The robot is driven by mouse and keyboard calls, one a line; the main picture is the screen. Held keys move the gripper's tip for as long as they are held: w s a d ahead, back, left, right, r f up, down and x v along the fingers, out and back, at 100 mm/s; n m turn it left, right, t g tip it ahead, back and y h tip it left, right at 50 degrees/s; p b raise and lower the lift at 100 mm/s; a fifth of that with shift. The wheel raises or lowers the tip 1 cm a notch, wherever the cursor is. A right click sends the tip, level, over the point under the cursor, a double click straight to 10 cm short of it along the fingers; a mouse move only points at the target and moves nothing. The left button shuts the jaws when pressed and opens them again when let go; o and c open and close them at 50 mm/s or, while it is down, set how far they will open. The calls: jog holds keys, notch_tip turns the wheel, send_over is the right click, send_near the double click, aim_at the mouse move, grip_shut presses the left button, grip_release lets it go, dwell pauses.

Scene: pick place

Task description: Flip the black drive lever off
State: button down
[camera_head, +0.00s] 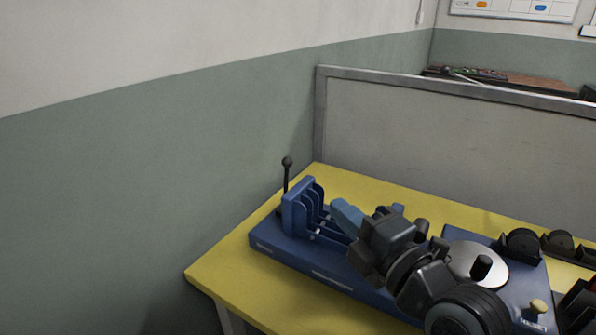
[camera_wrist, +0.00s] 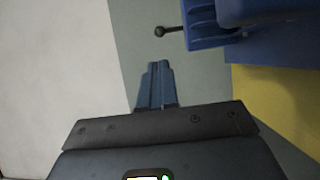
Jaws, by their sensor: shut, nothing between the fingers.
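The black drive lever (camera_head: 286,184) is a thin rod with a ball knob, standing nearly upright at the left end of a blue machine (camera_head: 300,262) in the head view. In the wrist view, the lever (camera_wrist: 161,31) shows at the top, its knob pointing left from the blue bracket. My gripper (camera_head: 338,206) has blue fingers and is to the right of the bracket in the head view. In the wrist view, my gripper (camera_wrist: 157,66) has its fingertips together and empty, below the lever's knob and apart from it. My arm hides the machine's middle.
The machine stands on a yellow table (camera_head: 222,277). Its blue slotted bracket (camera_head: 295,212) is beside the lever. A silver disc (camera_head: 478,262) and a yellowish knob (camera_head: 539,306) are at its right. A grey partition (camera_head: 430,140) stands behind. A green-and-white wall (camera_head: 150,190) is at left.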

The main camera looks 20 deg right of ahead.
aim_at(288, 162)
jog(key=w, duration=0.4)
jog(key=w+a+p, duration=0.1)
jog(key=w, duration=0.4)
jog(key=w+a+p, duration=0.1)
jog(key=w, duration=0.3)
jog(key=shift+w+r, duration=0.15)
jog(key=shift+w, duration=0.25)
jog(key=shift+w+a+r+g+p, duration=0.3)
jog(key=shift+w+r+p, duration=0.15)
jog(key=shift+p, duration=0.75)
jog(key=w+a+n+g+p, duration=0.1)
jog(key=w+a+g+p, duration=0.2)
jog(key=w+a, duration=0.2)
jog(key=shift+w+f+n+h, duration=0.3)
jog(key=shift+w+f+h, duration=0.1)
jog(key=shift+w, duration=0.6)
jog(key=shift+a, duration=0.3)
jog(key=shift+r+p, duration=0.1)
jog(key=shift+p, duration=0.25)
